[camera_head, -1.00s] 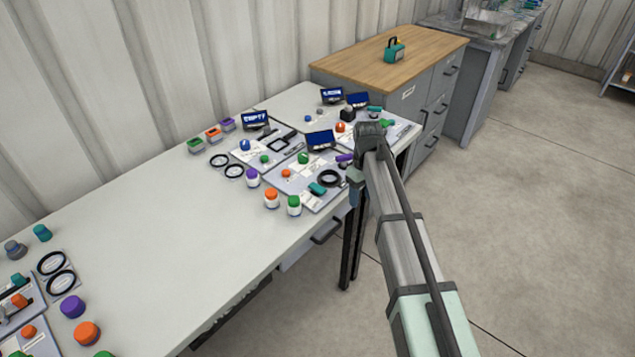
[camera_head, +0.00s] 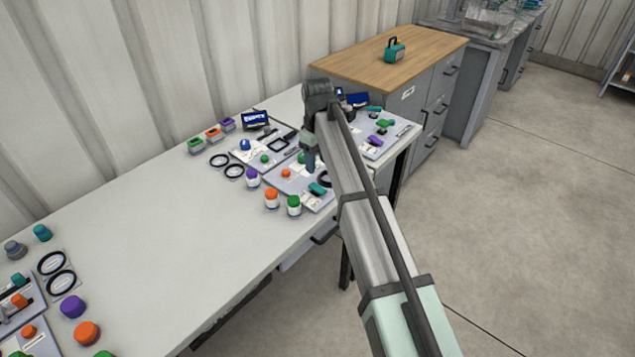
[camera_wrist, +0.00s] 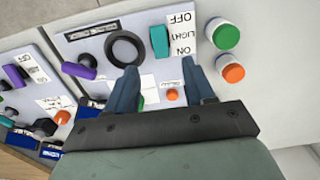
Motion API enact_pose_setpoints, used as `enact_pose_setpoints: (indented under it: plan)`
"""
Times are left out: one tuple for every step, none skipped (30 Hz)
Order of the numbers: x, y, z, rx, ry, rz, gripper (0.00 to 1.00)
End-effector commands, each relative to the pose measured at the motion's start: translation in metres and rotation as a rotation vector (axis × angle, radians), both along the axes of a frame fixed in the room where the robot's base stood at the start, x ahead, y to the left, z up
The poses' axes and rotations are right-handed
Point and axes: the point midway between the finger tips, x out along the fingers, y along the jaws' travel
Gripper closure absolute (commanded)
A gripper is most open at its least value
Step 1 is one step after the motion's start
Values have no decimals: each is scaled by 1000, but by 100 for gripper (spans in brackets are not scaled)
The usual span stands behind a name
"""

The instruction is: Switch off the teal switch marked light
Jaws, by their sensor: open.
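The teal switch (camera_wrist: 160,42) stands on a pale panel (camera_wrist: 75,22) at the top middle of the wrist view, and it shows in the head view (camera_head: 317,189). Beside it is a white label (camera_wrist: 182,35) reading OFF, LIGHT and ON, with OFF at the far end and ON nearer my fingers. The switch sits beside LIGHT and ON; its exact tilt is hard to tell. My gripper (camera_wrist: 160,75) is open and empty, fingers apart, on the ON side of the switch. In the head view my gripper (camera_head: 309,160) hangs over the panel.
A black ring (camera_wrist: 125,47) is left of the switch. Green-capped (camera_wrist: 225,36) and orange-capped (camera_wrist: 232,72) jars stand right of the label. A small orange knob (camera_wrist: 172,95) and a purple lever (camera_wrist: 80,70) lie near my fingers.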

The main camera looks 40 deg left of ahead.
Motion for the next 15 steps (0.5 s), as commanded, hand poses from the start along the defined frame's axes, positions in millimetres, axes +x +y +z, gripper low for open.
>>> enact_pose_setpoints:
  plan:
    - [-1, -1, -10, -2, 2, 0, 47]
    - [-1, -1, -15, -2, 2, 0, 47]
    - [0, -1, -23, -2, 1, -1, 47]
    - [0, -1, -28, -2, 1, -1, 47]
    - [0, -1, -33, -2, 1, -1, 47]
    - [0, -1, -40, -2, 1, -1, 47]
    - [0, -1, -44, -2, 1, -1, 47]
    - [0, -1, -49, -1, 1, -1, 47]
    - [0, -1, -56, -2, 1, -1, 47]
    - [0, -1, -60, -2, 1, -1, 47]
    - [0, -1, -63, -2, 1, -1, 47]
    - [0, -1, -68, -1, 1, -1, 47]
    - [0, 0, -71, -1, 1, -1, 47]
    - [0, 0, -74, -1, 0, -1, 47]
    - [0, 0, -78, -1, 0, -1, 47]
